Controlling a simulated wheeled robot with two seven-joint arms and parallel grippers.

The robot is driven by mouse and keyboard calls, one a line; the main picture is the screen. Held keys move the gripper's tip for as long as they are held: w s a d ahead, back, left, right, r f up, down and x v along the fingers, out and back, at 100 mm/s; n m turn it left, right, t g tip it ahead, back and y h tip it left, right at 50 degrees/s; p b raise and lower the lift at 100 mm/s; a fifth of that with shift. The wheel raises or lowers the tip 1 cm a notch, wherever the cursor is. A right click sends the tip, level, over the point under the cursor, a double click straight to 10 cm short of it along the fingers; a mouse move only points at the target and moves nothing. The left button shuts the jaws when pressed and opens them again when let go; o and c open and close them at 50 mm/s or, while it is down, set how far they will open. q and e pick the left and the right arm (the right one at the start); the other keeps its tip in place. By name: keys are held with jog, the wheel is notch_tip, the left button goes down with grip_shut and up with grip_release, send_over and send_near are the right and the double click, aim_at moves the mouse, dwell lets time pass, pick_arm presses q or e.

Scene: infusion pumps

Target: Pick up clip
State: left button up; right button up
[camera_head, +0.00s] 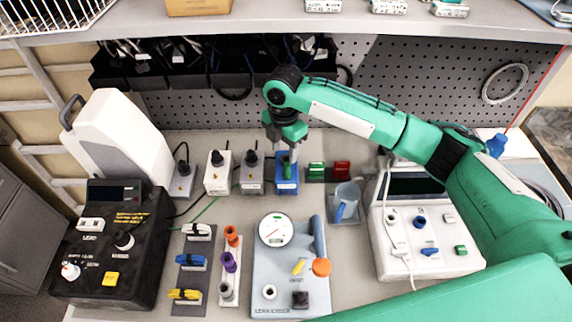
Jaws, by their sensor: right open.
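My right gripper (286,160) reaches down, open, over a blue box (288,187) at the back middle of the table. A small green piece shows between its fingers; I cannot tell what it is or whether the fingers touch it. Clip-like pieces in white (198,231), blue (192,261) and yellow (185,294) lie on a dark grey board at the front left, well apart from the gripper. Which piece is the clip is not clear from the view. My left gripper is not in view.
White and grey boxes (217,180) with black plugs stand left of the blue box. A black pump unit (118,260) is at the left, a gauge panel (290,255) front middle, a jug (346,200) right of centre, and a white pump unit (425,245) at the right.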

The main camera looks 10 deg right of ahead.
aim_at(287, 164)
notch_tip(287, 164, down, 3)
jog(key=shift+w+p, duration=0.15)
jog(key=shift+p, duration=0.15)
jog(key=shift+d+f+p, duration=0.1)
jog(key=shift+f+p, duration=0.25)
jog(key=shift+f, duration=0.5)
jog(key=f, duration=0.1)
jog(key=f+p, duration=0.2)
jog(key=f, duration=0.1)
jog(key=shift+w+d, duration=0.15)
jog(key=shift+d, duration=0.2)
jog(key=shift+f, duration=0.4)
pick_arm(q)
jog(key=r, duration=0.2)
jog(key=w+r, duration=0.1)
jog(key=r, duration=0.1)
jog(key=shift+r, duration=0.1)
pick_arm(e)
grip_shut()
